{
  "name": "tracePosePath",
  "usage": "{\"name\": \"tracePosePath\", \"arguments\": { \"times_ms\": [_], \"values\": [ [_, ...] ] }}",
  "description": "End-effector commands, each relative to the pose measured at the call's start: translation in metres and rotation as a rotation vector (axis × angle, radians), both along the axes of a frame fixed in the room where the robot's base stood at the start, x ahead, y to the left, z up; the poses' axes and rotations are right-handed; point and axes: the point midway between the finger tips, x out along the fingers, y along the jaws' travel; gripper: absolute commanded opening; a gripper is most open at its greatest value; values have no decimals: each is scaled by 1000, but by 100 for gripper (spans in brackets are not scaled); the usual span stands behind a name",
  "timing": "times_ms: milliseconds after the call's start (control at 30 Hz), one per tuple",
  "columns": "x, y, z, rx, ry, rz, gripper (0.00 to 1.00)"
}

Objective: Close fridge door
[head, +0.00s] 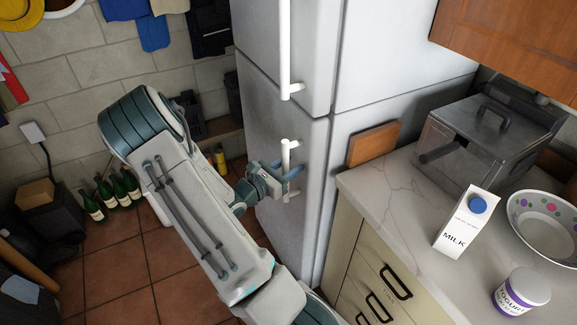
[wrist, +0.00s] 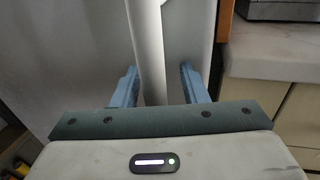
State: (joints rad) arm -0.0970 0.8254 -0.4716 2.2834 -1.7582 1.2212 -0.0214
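The grey fridge stands at the centre of the head view, with an upper door (head: 310,45) and a lower door (head: 290,235), each with a pale vertical bar handle. Both doors look flush with the body; I cannot tell whether a small gap is left. My gripper (head: 287,172) is at the lower door's handle (head: 286,155). In the wrist view, the handle (wrist: 150,50) stands between the two blue fingers of my gripper (wrist: 157,80). The fingers are apart, with a visible gap on the handle's right side; the left finger is close to it.
A counter (head: 385,205) adjoins the fridge on the right, holding a milk carton (head: 467,222), a yogurt tub (head: 521,291), a bowl (head: 545,232), a metal appliance (head: 490,140) and a wooden board (head: 372,144). Green bottles (head: 118,188) stand by the left wall. Tiled floor (head: 110,260) is clear left of my arm.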

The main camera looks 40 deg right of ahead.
Motion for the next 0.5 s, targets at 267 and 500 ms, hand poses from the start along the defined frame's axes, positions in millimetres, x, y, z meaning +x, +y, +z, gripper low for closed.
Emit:
{"name": "tracePosePath", "arguments": {
  "times_ms": [267,500],
  "values": [
    [3,9,-1,1,-1,7,40],
    [4,54,-2,1,-1,9,40]
  ]
}}
